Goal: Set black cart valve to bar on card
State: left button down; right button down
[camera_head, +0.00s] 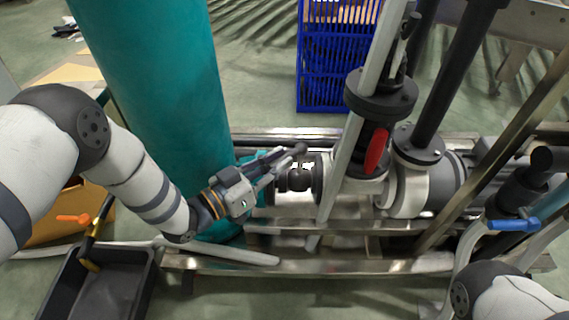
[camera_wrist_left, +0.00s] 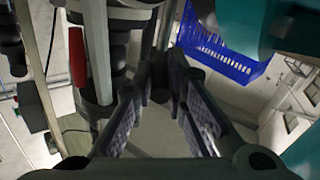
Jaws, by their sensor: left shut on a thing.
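The dark pipe and valve assembly (camera_head: 380,105) stands right of centre in the head view. A small black valve part (camera_head: 298,180) sits on its left side, low down. My left gripper (camera_head: 292,165) reaches it from the left. In the left wrist view its fingers (camera_wrist_left: 161,85) converge on a small dark rounded part (camera_wrist_left: 160,96), which they mostly hide; it appears to be the black valve. The valve's exact setting cannot be read. I cannot make out a card or a bar mark. My right gripper is outside the view; only part of my right arm shows at lower right.
A teal cylinder (camera_head: 165,90) stands close behind my left arm. A red handle (camera_head: 375,152) and a blue handle (camera_head: 512,224) are on the pipework. A blue crate (camera_head: 325,65) stands behind. Metal rails (camera_head: 330,266) run in front. A black tray (camera_head: 110,285) lies at lower left.

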pick_arm(q)
jog(key=c, duration=1.6)
grip_release()
jog(key=v, duration=1.2)
jog(key=shift+r, duration=0.1)
